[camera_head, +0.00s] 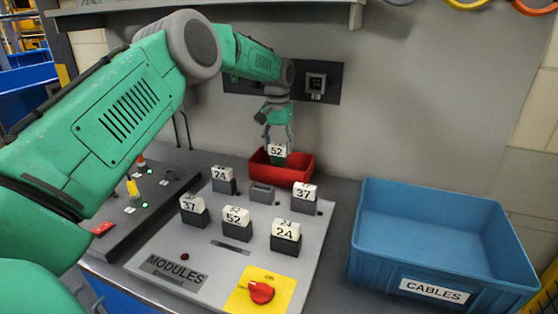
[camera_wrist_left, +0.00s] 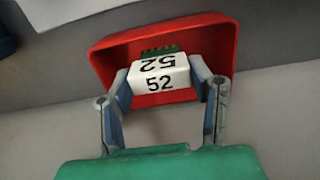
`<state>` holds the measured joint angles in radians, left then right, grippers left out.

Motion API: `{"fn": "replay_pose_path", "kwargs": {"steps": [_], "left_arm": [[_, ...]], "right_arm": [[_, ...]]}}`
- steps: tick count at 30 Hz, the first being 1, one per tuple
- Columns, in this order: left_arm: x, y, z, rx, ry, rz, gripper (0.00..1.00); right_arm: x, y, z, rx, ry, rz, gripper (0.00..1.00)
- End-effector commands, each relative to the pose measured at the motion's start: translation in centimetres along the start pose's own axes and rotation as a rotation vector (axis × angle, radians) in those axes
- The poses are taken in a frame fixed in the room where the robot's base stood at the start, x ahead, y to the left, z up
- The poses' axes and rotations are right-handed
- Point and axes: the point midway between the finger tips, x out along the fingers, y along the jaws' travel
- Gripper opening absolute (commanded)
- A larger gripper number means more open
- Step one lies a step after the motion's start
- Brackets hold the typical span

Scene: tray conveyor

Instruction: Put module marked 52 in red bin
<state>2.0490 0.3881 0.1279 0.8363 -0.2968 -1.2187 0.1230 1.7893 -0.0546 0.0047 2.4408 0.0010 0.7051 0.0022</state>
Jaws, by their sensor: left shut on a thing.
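My left gripper (camera_head: 277,135) is shut on a module marked 52 (camera_head: 277,150), which has a white labelled top. It holds the module at the opening of the red bin (camera_head: 295,175), at the back of the panel. In the left wrist view the held module (camera_wrist_left: 160,82) sits between the two fingers of the gripper (camera_wrist_left: 165,88), with the red bin (camera_wrist_left: 225,50) around and behind it. I cannot tell whether the module touches the bin. Another module marked 52 (camera_head: 237,225) stands on the grey panel. My right gripper is not in view.
Modules marked 24 (camera_head: 223,181), 37 (camera_head: 194,211), 37 (camera_head: 304,198) and 24 (camera_head: 285,236) stand on the modules panel (camera_head: 215,262). An empty slot (camera_head: 262,192) lies in front of the bin. A blue cables bin (camera_head: 440,260) is at right; a red knob (camera_head: 261,292) is in front.

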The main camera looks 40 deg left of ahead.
Motion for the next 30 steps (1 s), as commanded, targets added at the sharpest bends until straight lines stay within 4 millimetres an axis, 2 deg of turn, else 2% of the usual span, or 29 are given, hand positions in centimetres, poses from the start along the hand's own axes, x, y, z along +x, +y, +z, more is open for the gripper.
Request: {"fn": "replay_pose_path", "kwargs": {"steps": [4,11,23,24,25,26,30], "left_arm": [[1.2,-0.1,0.0,-0.001,0.000,-0.001,0.08],[5.0,-0.1,-0.1,-0.002,0.001,0.000,0.08],[5.5,-0.1,-0.5,-0.001,0.003,-0.001,0.08],[5.6,-0.1,-0.5,-0.001,0.003,-0.001,0.51],[5.5,-0.1,-0.5,-0.001,0.003,-0.001,0.61],[5.5,-0.1,-0.5,-0.001,0.003,-0.001,0.68],[5.5,-0.1,-0.5,-0.001,0.003,-0.001,0.68]], "right_arm": [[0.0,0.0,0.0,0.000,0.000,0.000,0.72],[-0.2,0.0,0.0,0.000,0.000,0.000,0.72],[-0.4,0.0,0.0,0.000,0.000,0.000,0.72],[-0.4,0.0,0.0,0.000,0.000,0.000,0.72],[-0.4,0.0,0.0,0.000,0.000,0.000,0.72],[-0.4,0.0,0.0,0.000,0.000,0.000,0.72],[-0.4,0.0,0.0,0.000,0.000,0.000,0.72]]}}
